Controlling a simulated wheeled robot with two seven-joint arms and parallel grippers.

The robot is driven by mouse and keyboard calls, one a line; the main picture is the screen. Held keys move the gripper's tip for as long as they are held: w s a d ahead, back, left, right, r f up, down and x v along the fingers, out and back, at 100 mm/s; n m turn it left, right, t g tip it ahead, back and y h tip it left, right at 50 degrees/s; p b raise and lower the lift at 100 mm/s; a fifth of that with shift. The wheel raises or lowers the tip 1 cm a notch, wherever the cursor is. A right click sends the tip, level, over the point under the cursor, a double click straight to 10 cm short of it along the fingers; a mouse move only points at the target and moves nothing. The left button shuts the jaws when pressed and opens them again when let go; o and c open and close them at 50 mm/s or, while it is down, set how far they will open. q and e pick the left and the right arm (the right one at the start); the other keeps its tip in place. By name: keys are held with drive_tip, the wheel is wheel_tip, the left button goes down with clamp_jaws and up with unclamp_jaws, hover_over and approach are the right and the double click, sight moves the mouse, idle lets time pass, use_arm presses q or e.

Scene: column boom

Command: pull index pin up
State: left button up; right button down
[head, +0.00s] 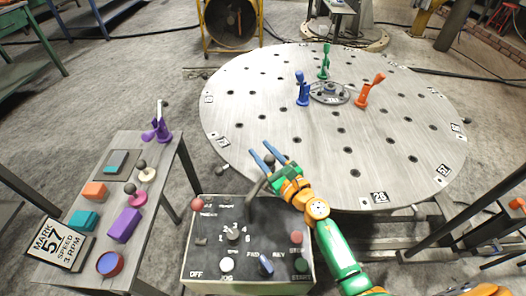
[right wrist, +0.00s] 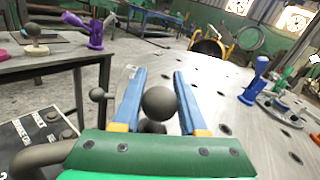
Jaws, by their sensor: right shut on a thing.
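My right gripper (head: 268,157) reaches over the back of the control box to the near edge of the round plate. Its two blue fingers are closed on a dark ball knob, which I take to be the index pin's knob (right wrist: 160,102). In the right wrist view, the knob sits between the fingers of the right gripper (right wrist: 157,100), with a short dark part under it. The rest of the pin is hidden below the fingers and the plate's edge. My left gripper is not in view.
The control box (head: 205,250) with knobs and buttons stands below the right arm. A grey round plate (head: 260,100) with holes carries blue, green and orange clamps. A side table (head: 75,215) with coloured blocks stands left. Another ball knob (head: 222,170) sticks out left of the gripper.

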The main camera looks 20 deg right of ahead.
idle(0.3)
wheel_tip(320, 180, up, 4)
drive_tip(key=p, duration=0.3)
drive_tip(key=shift+w+f, duration=0.1)
drive_tip(key=shift+f, duration=0.15)
drive_tip(key=shift+c, duration=2.3)
unclamp_jaws()
drive_tip(key=shift+r, duration=0.1)
drive_tip(key=v, duration=0.7)
